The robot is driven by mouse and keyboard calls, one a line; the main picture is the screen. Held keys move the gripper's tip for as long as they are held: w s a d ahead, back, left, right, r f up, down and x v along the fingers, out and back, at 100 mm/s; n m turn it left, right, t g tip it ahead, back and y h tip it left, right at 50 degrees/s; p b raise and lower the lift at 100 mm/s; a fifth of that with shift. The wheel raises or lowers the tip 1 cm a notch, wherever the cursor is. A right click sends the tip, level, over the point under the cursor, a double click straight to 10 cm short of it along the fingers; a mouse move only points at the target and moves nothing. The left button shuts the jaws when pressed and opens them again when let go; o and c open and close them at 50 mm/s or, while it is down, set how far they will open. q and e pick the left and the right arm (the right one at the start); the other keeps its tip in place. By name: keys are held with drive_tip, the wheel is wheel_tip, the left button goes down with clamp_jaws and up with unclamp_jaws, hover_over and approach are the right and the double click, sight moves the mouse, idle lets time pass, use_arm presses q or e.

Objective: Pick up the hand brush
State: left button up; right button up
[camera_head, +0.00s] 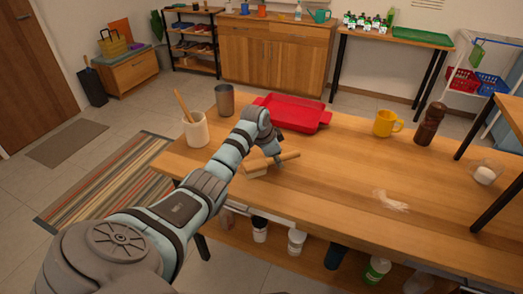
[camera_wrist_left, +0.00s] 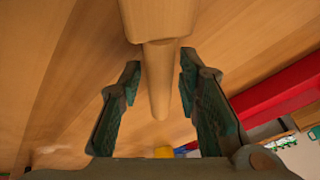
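The hand brush (camera_head: 256,171) is light wood and lies on the wooden table, left of its middle. Its handle (camera_head: 290,156) points right. My left gripper (camera_head: 276,160) is over the brush in the head view and partly covers it. In the left wrist view the gripper (camera_wrist_left: 160,66) is open, with its two fingers on either side of the round handle (camera_wrist_left: 157,85). Gaps show between fingers and handle. The wider brush block (camera_wrist_left: 157,18) is at the top of that view. Bristles are not clearly visible. My right gripper is not in view.
A red tray (camera_head: 293,113) is behind the brush. A grey cup (camera_head: 225,100) and a white crock (camera_head: 196,130) stand to the left. A yellow mug (camera_head: 385,123), brown bottle (camera_head: 429,124) and glass jar (camera_head: 485,174) are at right. White powder (camera_head: 391,202) lies on the table (camera_head: 330,185).

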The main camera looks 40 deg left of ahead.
use_arm(q)
clamp_jaws()
wheel_tip(320, 180, up, 20)
drive_tip(key=p, duration=0.4)
drive_tip(key=shift+c, duration=1)
unclamp_jaws()
clamp_jaws()
